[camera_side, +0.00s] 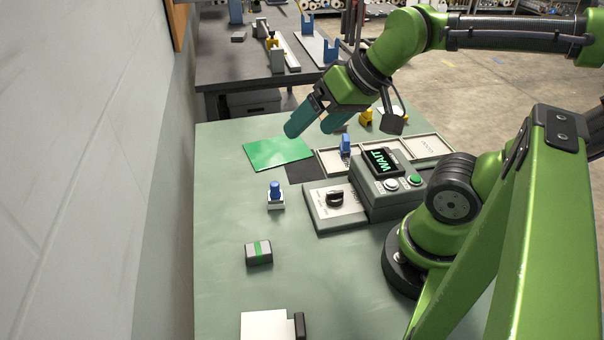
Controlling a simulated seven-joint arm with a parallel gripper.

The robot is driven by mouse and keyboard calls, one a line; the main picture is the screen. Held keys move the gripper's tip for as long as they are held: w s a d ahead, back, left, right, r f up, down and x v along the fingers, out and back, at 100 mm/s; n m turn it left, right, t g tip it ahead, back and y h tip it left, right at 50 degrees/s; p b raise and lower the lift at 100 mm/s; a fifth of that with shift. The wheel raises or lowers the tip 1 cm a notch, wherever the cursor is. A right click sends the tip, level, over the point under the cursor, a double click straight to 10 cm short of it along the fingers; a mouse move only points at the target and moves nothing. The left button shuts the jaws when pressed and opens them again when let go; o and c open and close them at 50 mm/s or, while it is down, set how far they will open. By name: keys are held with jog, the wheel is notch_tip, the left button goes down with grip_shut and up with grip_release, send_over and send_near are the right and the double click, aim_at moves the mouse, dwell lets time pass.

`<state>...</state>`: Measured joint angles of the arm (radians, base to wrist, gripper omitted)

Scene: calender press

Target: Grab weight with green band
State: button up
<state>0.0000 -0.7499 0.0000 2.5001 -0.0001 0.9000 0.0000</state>
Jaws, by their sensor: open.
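The weight with the green band (258,252) is a small grey block with a green stripe across it. It sits alone on the green table, left of centre and toward the near side. My gripper (312,130) has two teal fingers and hangs above the far part of the table. It is open, with nothing seen between the fingers. It is well apart from the weight, farther back and higher. The weight is in full view.
A control box (389,184) with a "WAIT" display and a grey knob panel (336,205) stand right of the weight. A blue-topped piece (275,194) stands behind it. A green sheet (278,152) lies farther back. A white block (265,326) is at the near edge.

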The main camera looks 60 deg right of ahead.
jog(key=shift+a, duration=0.1)
jog(key=m+g+h, duration=0.2)
jog(key=m+g, duration=0.3)
jog(key=g, duration=0.2)
send_over(258, 248)
jog(key=s, duration=0.1)
notch_tip(258, 248, down, 8)
notch_tip(258, 248, down, 10)
jog(key=shift+r, duration=0.15)
jog(key=shift+w+f, duration=0.15)
jog(key=shift+f, duration=0.95)
jog(key=shift+w+f, duration=0.2)
jog(key=shift+f, duration=0.85)
jog(key=shift+w+f, duration=0.15)
jog(key=shift+f, duration=0.95)
jog(key=c, duration=1.5)
